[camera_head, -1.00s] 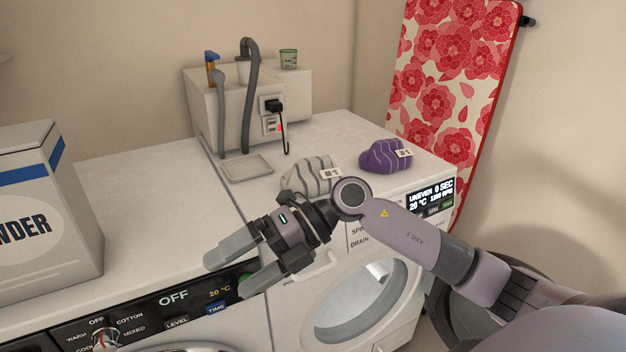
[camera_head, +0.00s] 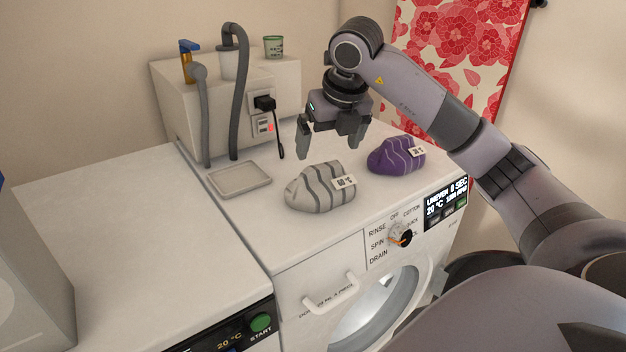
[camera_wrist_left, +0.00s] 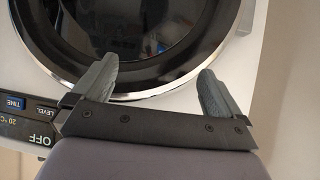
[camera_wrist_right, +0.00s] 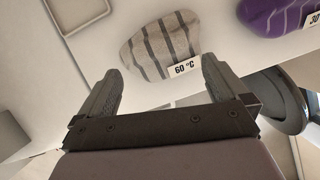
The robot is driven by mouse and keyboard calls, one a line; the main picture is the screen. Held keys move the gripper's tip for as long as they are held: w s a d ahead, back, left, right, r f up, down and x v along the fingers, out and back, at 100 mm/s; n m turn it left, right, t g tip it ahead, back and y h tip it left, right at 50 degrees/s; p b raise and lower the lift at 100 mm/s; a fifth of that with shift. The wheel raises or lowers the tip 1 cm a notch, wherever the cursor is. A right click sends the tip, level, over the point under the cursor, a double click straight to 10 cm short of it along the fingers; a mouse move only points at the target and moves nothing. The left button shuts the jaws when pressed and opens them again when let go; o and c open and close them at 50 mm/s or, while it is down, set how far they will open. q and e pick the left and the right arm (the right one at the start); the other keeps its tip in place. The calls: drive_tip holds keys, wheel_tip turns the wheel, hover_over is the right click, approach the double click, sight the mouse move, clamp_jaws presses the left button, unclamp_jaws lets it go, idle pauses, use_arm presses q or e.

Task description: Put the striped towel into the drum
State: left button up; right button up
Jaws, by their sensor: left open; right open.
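A light grey towel with dark stripes (camera_head: 318,188) and a 60 °C tag lies bunched on top of the right machine. It also shows in the right wrist view (camera_wrist_right: 160,47), just beyond the fingertips. A purple towel with pale stripes (camera_head: 390,157) lies to its right. My right gripper (camera_head: 328,147) is open and empty, raised above and behind the grey towel in the head view. The drum opening (camera_head: 375,312) is in the right machine's front, partly hidden by my arm. My left gripper (camera_wrist_left: 150,65) is open in front of a dark round door (camera_wrist_left: 150,35); the head view does not show it.
A shallow tray (camera_head: 240,180) lies left of the towels. A handle (camera_head: 330,292) and dial (camera_head: 400,237) are on the front. The left machine's top (camera_head: 110,215) is mostly clear.

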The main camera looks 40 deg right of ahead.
sight(322, 167)
drive_tip(key=x, duration=0.6)
drive_tip(key=shift+d+f, duration=0.1)
drive_tip(key=shift+f, duration=0.05)
drive_tip(key=shift+w, duration=0.1)
drive_tip(key=c, duration=1.5)
